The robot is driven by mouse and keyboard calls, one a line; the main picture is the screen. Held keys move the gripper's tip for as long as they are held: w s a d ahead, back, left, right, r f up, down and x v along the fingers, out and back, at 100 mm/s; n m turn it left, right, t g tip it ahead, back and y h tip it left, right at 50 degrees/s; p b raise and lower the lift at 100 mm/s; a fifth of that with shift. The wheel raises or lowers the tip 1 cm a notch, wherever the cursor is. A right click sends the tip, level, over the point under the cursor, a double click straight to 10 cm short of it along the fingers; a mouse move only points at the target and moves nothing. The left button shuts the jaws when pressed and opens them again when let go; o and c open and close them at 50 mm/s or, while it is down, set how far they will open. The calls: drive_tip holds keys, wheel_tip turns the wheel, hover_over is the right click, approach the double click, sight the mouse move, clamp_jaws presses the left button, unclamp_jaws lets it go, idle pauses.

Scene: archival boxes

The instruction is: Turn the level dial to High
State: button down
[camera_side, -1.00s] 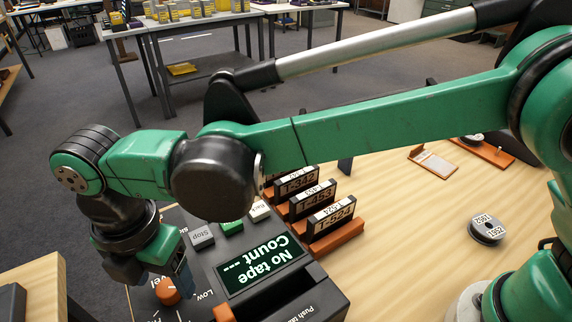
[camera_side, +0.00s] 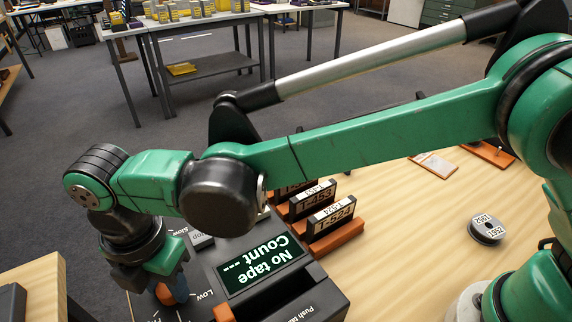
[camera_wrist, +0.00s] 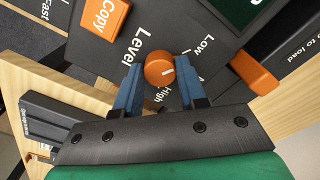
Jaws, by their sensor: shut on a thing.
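The level dial (camera_wrist: 159,70) is an orange round knob on the dark machine panel. In the wrist view its white mark points to the right, between the printed words Low (camera_wrist: 207,46) and High (camera_wrist: 169,95). My gripper (camera_wrist: 161,80) has its two blue fingers shut on the dial, one on each side. In the side view my gripper (camera_side: 173,286) reaches down over the panel's left part, and a blue finger hides some of the dial (camera_side: 164,295).
The machine's screen (camera_side: 258,265) reads "No tape Count ---". An orange Copy button (camera_wrist: 104,17) and another orange part (camera_wrist: 254,73) flank the dial. Labelled tapes (camera_side: 331,215) stand in a rack behind. A round reel (camera_side: 487,230) lies on the clear table at right.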

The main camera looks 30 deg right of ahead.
drive_tip(key=m, duration=1.7)
drive_tip(key=shift+m, duration=0.4)
drive_tip(key=m, duration=0.5)
drive_tip(key=shift+m, duration=0.3)
drive_tip(key=shift+c, duration=2.4)
unclamp_jaws()
